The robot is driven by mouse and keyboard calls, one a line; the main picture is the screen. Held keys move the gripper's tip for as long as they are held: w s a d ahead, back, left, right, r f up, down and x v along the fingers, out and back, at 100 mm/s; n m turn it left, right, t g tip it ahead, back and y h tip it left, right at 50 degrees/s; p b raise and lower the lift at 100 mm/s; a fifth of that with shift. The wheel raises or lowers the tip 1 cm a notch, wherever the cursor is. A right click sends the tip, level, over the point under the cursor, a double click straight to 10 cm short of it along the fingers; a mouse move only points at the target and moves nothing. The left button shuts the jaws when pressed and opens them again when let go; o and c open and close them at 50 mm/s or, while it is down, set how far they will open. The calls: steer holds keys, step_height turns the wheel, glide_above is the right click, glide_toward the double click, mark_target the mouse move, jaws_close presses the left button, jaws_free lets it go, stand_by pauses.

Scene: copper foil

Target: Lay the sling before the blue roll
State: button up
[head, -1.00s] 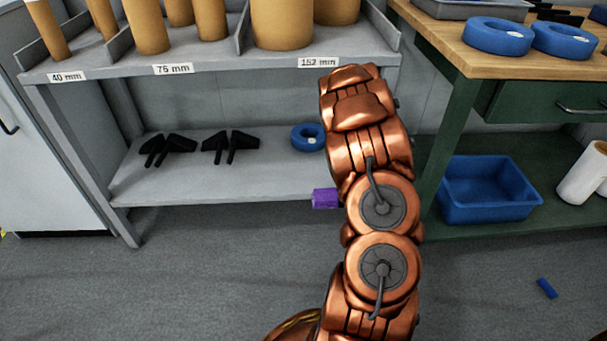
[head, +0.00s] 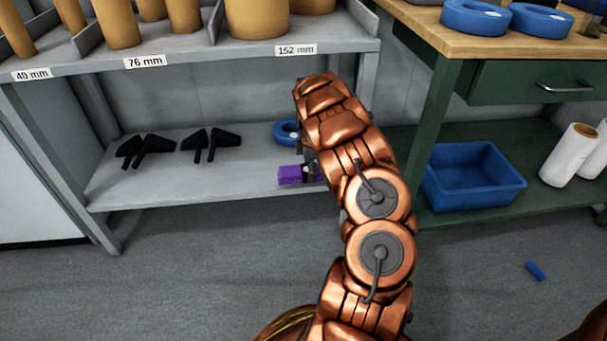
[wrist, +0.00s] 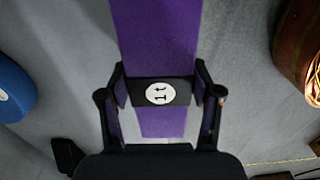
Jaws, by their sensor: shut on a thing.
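The sling is a flat purple strap (head: 290,175) with a dark band and a round white "1t" label, which show in the wrist view (wrist: 160,40). My gripper (head: 310,172) is shut on it at the label; its two fingers (wrist: 160,95) stand at either side of the band. The sling is over the front part of the lower grey shelf (head: 235,182); whether it touches the shelf is unclear. The blue roll (head: 286,131) lies on that shelf just behind the sling, partly hidden by my arm. It shows at the left of the wrist view (wrist: 12,88).
Black brackets (head: 145,147) lie on the shelf further left. Cardboard tubes (head: 255,15) stand on the shelf above. A green workbench (head: 440,130) at the right bears blue rolls (head: 475,18), with a blue bin (head: 473,180) below. A small blue piece (head: 536,271) lies on the floor.

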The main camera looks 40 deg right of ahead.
mark_target(304, 165)
steer(key=shift+w+d+f+b, duration=0.1)
steer(key=shift+w+f+b, duration=0.1)
steer(key=shift+w, duration=0.4)
steer(key=shift+w+d+f+b, duration=0.1)
steer(key=shift+w+b, duration=0.1)
steer(key=shift+w, duration=0.4)
steer(key=shift+w+d+r, duration=0.15)
steer(key=shift+w, duration=0.45)
step_height(304, 165, down, 4)
steer(key=b, duration=0.2)
steer(key=shift+w+r+b, duration=0.15)
steer(key=shift+b, duration=0.2)
steer(key=shift+r, duration=0.1)
steer(key=o, duration=1.6)
steer(key=shift+c, duration=0.2)
